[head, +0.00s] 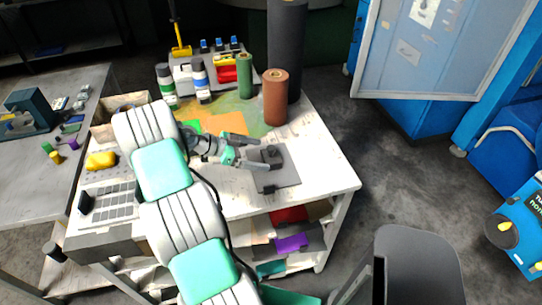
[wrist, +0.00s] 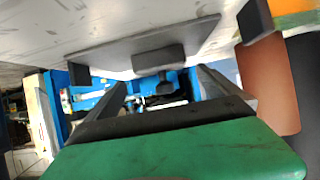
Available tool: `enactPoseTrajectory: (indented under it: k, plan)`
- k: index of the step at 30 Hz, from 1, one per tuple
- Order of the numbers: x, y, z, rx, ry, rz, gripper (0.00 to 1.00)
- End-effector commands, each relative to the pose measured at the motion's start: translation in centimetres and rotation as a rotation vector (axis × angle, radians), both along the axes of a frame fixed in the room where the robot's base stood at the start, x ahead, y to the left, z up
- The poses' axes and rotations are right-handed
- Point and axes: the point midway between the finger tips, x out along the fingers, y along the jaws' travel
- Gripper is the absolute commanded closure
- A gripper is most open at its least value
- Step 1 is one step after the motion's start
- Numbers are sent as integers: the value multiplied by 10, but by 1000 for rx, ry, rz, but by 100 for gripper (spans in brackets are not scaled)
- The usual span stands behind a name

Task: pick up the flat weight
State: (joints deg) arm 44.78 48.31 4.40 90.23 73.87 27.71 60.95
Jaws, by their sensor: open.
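The flat weight appears to be the small dark grey block with a knob (head: 271,154) on a flat grey plate (head: 284,178) on the white worktable. In the wrist view, the block (wrist: 158,58) and its knob (wrist: 165,84) show near the middle, with the plate (wrist: 105,46) behind them. My gripper (head: 259,152) is open, with its fingers on either side of the block's near end in the head view. In the wrist view, the gap between the fingertips (wrist: 164,84) lines up with the knob. I cannot tell whether a finger touches it.
A brown roll (head: 276,98), a green roll (head: 245,76) and a tall black roll (head: 287,45) stand behind the plate. The white tabletop right of the plate (head: 325,172) is clear.

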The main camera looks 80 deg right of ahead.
Motion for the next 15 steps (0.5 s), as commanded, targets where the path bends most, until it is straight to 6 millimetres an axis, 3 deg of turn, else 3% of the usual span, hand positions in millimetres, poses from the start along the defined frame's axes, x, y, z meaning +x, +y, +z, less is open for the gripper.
enactPoseTrajectory:
  k: [9,15]
  plan:
    - [-38,-24,-24,5,1,0,0]
    - [-42,-27,-31,4,-1,4,0]
